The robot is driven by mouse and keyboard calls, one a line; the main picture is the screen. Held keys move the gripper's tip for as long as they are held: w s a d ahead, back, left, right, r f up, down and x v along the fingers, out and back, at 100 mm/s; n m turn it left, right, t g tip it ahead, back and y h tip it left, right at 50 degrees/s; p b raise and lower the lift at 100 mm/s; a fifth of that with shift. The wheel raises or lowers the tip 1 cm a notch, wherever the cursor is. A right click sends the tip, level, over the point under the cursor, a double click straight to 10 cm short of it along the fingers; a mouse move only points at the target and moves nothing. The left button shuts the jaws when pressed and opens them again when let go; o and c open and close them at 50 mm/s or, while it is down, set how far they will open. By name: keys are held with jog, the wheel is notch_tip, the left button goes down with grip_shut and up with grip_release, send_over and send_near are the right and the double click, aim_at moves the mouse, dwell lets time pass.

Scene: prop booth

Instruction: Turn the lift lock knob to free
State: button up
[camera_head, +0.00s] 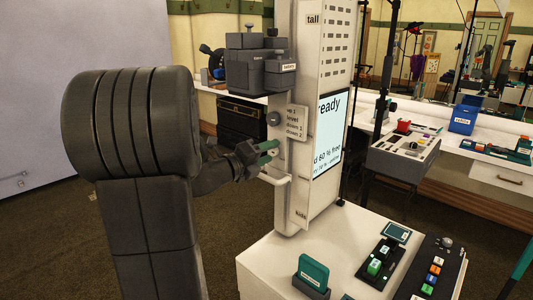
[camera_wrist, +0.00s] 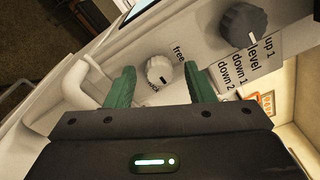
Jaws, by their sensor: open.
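The lift lock knob (camera_wrist: 159,70) is a small pale round knob on the white column's panel. In the wrist view the word "free" stands at its upper right and a partly hidden word, seemingly "lock", below it. A short dark mark sits at the knob's lower edge, nearer the lower word. My gripper (camera_wrist: 155,84) is open, with one green finger on each side of the knob and visible gaps. Whether the fingertips reach the knob's depth, I cannot tell. In the head view my gripper (camera_head: 270,149) is at the column's left side, largely hiding the knob.
A dark grey level knob (camera_wrist: 243,25) sits close by, beside the labels "up 1", "level", "down 1", "down 2". A white handle bar (camera_wrist: 75,88) is left of my fingers. Grey boxes (camera_head: 258,62) are mounted above; a white counter (camera_head: 280,270) is below.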

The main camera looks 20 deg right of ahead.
jog(key=c, duration=1)
jog(key=n+p, duration=0.2)
jog(key=n, duration=0.3)
jog(key=n+p, duration=0.2)
jog(key=n, duration=0.2)
jog(key=shift+n+t, duration=0.3)
jog(key=n+p, duration=0.2)
jog(key=n, duration=0.2)
jog(key=shift+f+n+h, duration=0.1)
jog(key=shift+n+h, duration=0.2)
jog(key=shift+n, duration=0.1)
jog(key=shift+s+f+n+t+p, duration=0.1)
jog(key=shift+n+t+p, duration=0.4)
jog(key=shift+n+p, duration=1.1)
jog(key=shift+n+b, duration=0.5)
jog(key=shift+n, duration=0.2)
